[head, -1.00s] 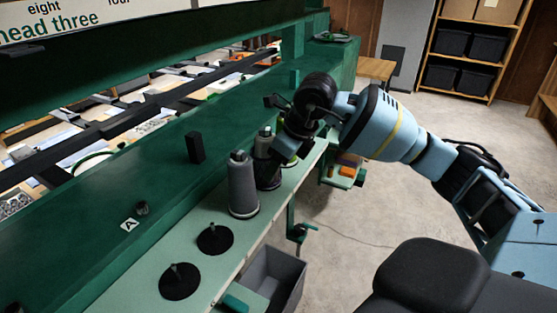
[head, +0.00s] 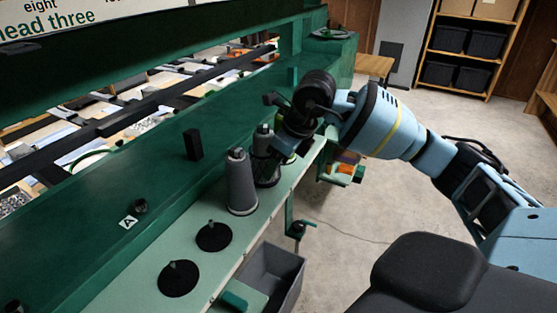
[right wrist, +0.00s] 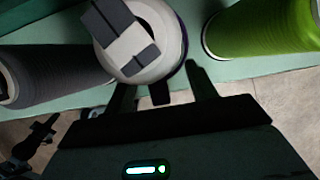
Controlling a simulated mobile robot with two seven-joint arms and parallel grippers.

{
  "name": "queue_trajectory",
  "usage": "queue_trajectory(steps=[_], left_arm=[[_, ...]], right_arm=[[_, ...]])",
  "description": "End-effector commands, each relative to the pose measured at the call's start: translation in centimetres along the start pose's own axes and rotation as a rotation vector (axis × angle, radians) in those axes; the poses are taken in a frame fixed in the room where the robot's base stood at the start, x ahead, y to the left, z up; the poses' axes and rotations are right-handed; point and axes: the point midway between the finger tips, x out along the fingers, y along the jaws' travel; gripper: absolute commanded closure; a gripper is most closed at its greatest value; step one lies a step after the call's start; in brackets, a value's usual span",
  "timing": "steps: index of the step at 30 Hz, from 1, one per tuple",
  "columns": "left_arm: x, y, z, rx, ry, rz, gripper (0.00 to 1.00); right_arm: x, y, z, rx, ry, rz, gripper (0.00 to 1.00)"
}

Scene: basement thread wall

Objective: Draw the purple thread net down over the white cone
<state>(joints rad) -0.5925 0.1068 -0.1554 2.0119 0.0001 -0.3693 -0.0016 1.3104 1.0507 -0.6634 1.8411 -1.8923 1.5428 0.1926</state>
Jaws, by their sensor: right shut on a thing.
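The white cone (head: 264,139) stands on the pale green ledge behind a grey cone in the head view, partly hidden by my right gripper. In the right wrist view the white cone (right wrist: 165,62) is seen from above, with a grey blocky piece across its top. A thin dark purple edge, the purple thread net (right wrist: 184,42), shows along its right side; most of the net is hidden. My right gripper (head: 285,154) is at the near right side of the cone, shut on the net; the held part is dark and hard to make out. My left gripper is not in view.
A grey cone (head: 240,182) stands close in front of the white one. A green cone (right wrist: 262,30) stands on the other side. Two empty black spindle discs (head: 213,237) lie nearer on the ledge. A grey bin (head: 275,275) is below the ledge edge.

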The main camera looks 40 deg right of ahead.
Motion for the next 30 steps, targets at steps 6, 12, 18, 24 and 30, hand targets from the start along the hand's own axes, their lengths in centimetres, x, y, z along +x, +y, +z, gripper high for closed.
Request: queue_trajectory(steps=[6, 12, 18, 24, 30], left_arm=[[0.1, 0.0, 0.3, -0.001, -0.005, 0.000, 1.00], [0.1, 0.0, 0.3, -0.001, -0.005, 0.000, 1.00], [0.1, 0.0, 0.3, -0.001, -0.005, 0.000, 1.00], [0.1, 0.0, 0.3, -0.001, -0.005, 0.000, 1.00], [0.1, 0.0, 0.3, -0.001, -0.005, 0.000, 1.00]], right_arm=[[0.4, 0.0, -0.2, 0.000, 0.000, 0.000, 0.64], [0.3, 0.0, -0.1, 0.000, 0.000, 0.000, 0.31], [0.3, 0.0, -0.1, 0.000, 0.000, 0.000, 0.18], [0.2, 0.0, -0.1, 0.000, 0.000, -0.001, 0.18], [-2.1, -0.1, -0.1, 0.000, -0.003, -0.003, 0.18]])
